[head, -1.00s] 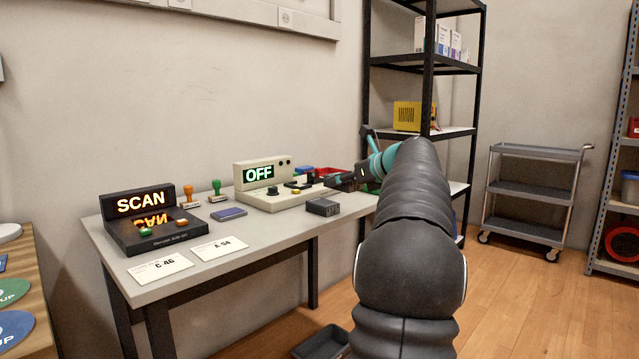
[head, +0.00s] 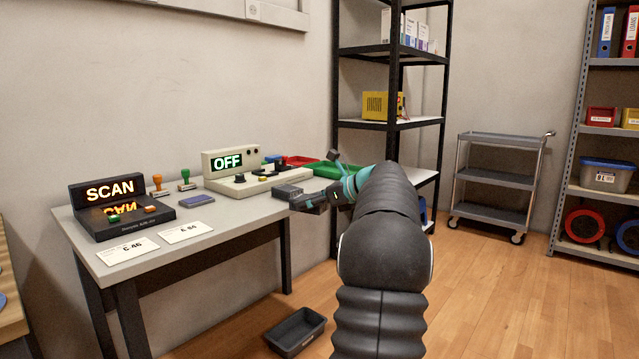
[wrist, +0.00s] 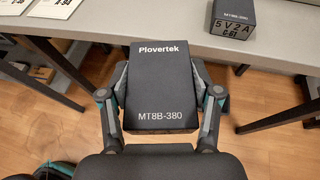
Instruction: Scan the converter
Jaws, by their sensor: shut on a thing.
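My gripper (wrist: 160,94) is shut on a dark grey box (wrist: 157,68) marked Plovertek MT8B-380, with a finger on each side of it. In the wrist view the held box is over the floor, close to the table's front edge. In the head view my gripper (head: 322,198) is at the table's right front, and the held box is hard to make out. A similar dark box (wrist: 240,14) marked MT8B-380 and 5V2A stands on the table; it also shows in the head view (head: 287,190). The black scan station (head: 122,214), lit SCAN, stands at the table's left end.
A beige device (head: 232,184) reading OFF stands on the grey table (head: 225,226). Two paper cards (head: 187,232), two stamps and a blue flat item lie near the scan station. A dark bin (head: 297,330) sits on the floor. A black shelf (head: 392,125) stands behind my arm.

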